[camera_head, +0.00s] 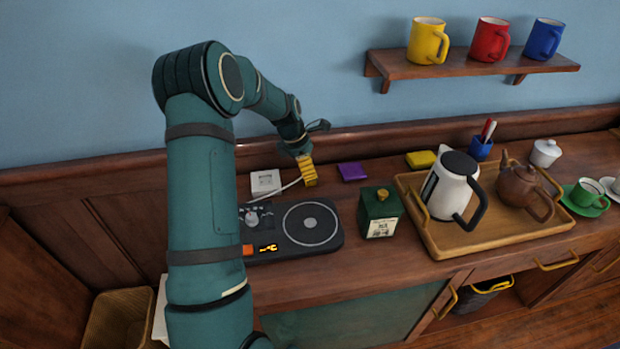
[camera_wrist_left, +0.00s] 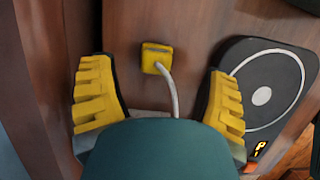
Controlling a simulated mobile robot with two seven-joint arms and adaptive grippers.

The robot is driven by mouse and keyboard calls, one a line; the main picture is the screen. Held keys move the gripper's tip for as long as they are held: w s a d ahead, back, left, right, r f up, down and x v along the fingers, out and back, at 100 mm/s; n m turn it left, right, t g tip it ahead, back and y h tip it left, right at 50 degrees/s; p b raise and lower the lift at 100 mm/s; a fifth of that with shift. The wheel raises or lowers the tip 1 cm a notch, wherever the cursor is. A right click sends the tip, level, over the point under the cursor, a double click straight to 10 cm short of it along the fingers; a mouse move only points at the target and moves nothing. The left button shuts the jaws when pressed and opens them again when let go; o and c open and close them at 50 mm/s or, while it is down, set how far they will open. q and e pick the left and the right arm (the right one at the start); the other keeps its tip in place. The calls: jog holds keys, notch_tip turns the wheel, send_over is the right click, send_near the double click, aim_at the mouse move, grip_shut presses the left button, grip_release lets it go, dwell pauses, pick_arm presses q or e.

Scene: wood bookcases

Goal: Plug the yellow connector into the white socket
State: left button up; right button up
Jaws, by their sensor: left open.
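The white socket (camera_head: 265,182) lies on the wooden counter near the back, left of my left gripper (camera_head: 307,170) in the head view. The yellow connector (camera_wrist_left: 157,57) shows in the left wrist view on the wood, with a white cable (camera_wrist_left: 174,92) running from it. My left gripper is open and empty, its ridged yellow fingers apart to the left and right of the connector's line. In the head view the fingers hide the connector, and I cannot tell whether they touch it. The socket does not show in the wrist view. My right gripper is out of view.
A dark turntable-like device (camera_head: 312,223) sits in front of the gripper. A purple block (camera_head: 352,172) and a green canister (camera_head: 380,211) stand to its right. A wooden tray (camera_head: 440,245) holds a kettle and teapot. The back wall ledge runs close behind.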

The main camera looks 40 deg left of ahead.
pick_arm(q)
jog(key=b+x, duration=0.1)
jog(key=x, duration=0.4)
jog(key=shift+w+a+f+b, duration=0.1)
jog(key=shift+a+f+b, duration=0.1)
jog(key=shift+b, duration=0.1)
jog(key=shift+r, duration=0.1)
jog(key=c, duration=1.2)
